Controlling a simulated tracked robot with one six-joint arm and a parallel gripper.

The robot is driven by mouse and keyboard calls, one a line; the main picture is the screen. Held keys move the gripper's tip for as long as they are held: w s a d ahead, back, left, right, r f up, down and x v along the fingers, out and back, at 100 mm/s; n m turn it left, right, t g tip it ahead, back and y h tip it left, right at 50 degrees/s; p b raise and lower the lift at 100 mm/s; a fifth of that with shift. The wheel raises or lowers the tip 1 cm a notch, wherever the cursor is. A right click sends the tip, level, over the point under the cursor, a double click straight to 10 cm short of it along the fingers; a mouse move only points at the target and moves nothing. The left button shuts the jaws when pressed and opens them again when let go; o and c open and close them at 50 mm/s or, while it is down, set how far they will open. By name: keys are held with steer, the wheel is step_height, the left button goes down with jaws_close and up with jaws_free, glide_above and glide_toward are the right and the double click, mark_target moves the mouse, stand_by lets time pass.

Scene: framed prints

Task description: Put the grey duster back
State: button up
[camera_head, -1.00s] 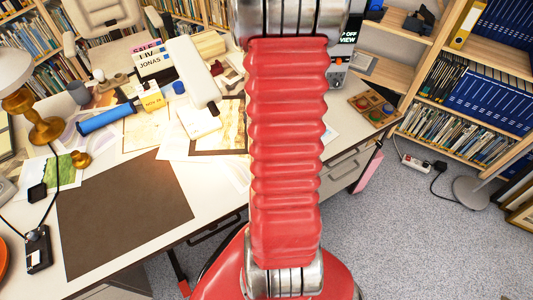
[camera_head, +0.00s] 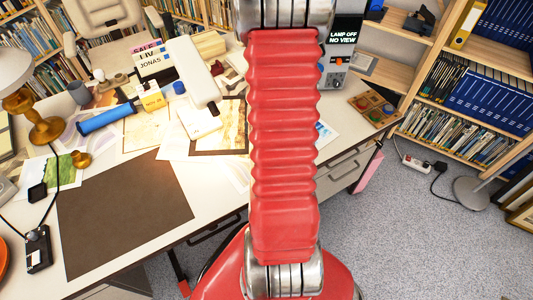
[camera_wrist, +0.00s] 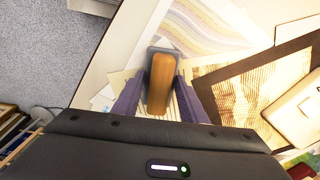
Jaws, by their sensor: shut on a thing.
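In the wrist view my gripper (camera_wrist: 160,98) is shut on the grey duster (camera_wrist: 161,82), with a dark finger on each side. The duster has an orange-brown wooden grip, and its grey body shows at the far end and beside the grip. It is over pale papers near the table's edge; I cannot tell whether it touches them. In the head view my red arm hides the gripper and the duster.
The desk (camera_head: 110,170) bears a dark brown mat (camera_head: 120,215), a blue roll (camera_head: 106,118), prints and a lamp (camera_head: 45,125). A grey device (camera_head: 338,65) reads "LAMP OFF NO VIEW". A wooden tray (camera_head: 372,106) sits at the right edge. Bookshelves stand beyond carpet.

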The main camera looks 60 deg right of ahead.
steer(key=shift+f, duration=0.15)
steer(key=o, duration=1)
step_height(320, 180, up, 12)
stand_by(0.4)
stand_by(0.8)
